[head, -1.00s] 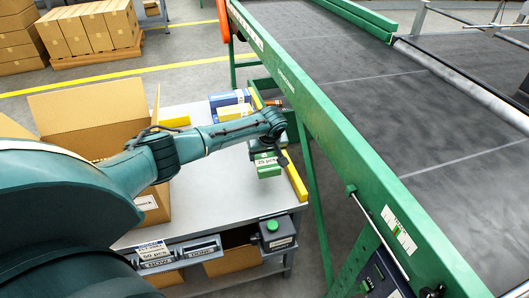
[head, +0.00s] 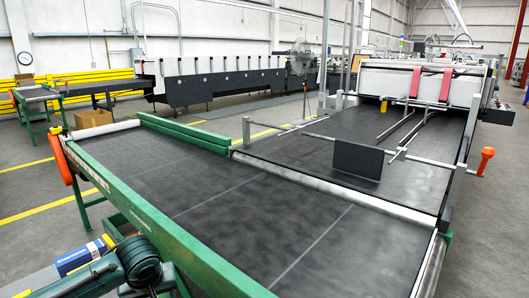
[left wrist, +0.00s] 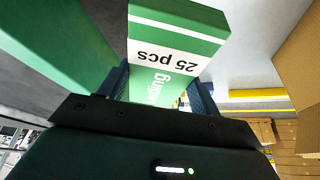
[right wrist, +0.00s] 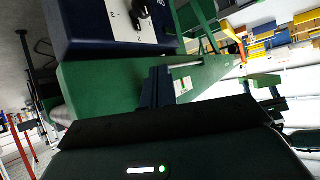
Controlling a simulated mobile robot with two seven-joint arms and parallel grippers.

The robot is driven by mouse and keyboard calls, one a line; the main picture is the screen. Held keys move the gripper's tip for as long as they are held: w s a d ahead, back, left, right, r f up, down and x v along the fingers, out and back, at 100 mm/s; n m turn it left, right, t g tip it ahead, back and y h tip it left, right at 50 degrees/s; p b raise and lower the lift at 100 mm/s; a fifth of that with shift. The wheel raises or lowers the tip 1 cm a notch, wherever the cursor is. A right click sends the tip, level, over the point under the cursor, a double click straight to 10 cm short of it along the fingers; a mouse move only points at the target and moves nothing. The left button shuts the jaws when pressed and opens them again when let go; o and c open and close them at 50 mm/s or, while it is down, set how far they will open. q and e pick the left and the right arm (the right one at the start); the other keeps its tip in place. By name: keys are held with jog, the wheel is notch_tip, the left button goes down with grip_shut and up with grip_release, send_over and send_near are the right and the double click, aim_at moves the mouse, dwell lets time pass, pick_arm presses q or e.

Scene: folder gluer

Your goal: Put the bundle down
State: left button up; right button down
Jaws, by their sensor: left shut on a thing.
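The bundle (left wrist: 178,38) is a green and white block marked "25 pcs". In the left wrist view it sits between the two fingers of my left gripper (left wrist: 160,88), which is shut on it. The bundle also shows small at the right of the right wrist view (right wrist: 262,80). My right gripper (right wrist: 158,88) has its fingers together with nothing between them, in front of a green beam. In the head view only part of my left arm shows at the bottom left; both grippers and the bundle are out of that picture.
A dark conveyor belt (head: 220,185) with a green side rail (head: 165,235) fills the head view's foreground. A blue box (head: 84,254) lies left of the rail. A cardboard wall (left wrist: 300,65) stands right in the left wrist view. A dark blue control box (right wrist: 105,25) is near my right gripper.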

pick_arm(q)
jog(key=s+d+r+m+h+p, duration=0.1)
jog(key=s+d+r+m, duration=0.1)
jog(key=s+r, duration=0.3)
jog(key=s+d+r+m+p, duration=0.1)
jog(key=s+d+r+m, duration=0.1)
jog(key=s+r, duration=0.3)
jog(key=s+d, duration=0.1)
jog(key=s, duration=0.2)
jog(key=shift+s+d+m+h+p, duration=0.25)
jog(key=shift+d+m+h+p, duration=0.05)
jog(key=shift+d+m+h, duration=0.1)
jog(key=shift+a+r, duration=0.1)
jog(key=shift+a, duration=0.05)
